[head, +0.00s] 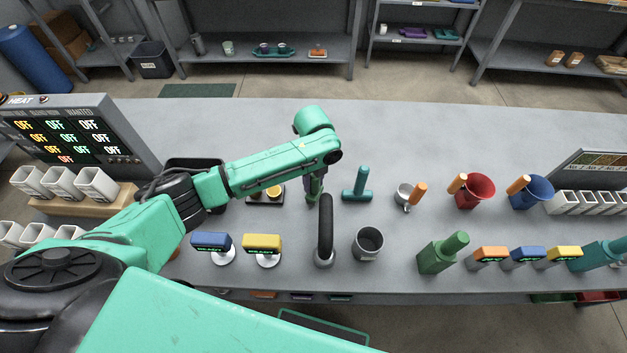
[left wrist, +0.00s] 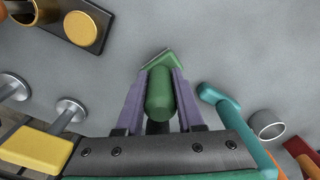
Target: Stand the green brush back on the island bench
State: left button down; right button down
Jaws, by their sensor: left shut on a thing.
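My left gripper (head: 315,190) reaches down over the island bench (head: 430,135), and its purple fingers are shut on the green brush. In the left wrist view the green brush (left wrist: 160,95) has its rounded handle between the two fingers (left wrist: 160,97), and its flat green head shows beyond them against the grey bench top. In the head view the arm and fingers mostly hide the brush. I cannot tell whether its head touches the bench. My right gripper is not in view.
A teal brush (head: 357,183) stands just right of the gripper. In front are a black curved handle (head: 325,228) and a grey cup (head: 368,243). The bench behind is clear.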

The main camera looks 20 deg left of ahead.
pick_arm(q)
jog(key=c, duration=0.5)
grip_release()
jog(key=shift+c, duration=0.2)
notch_tip(320, 180, up, 12)
jog(key=shift+r+b, duration=0.1)
jog(key=shift+b, duration=0.55)
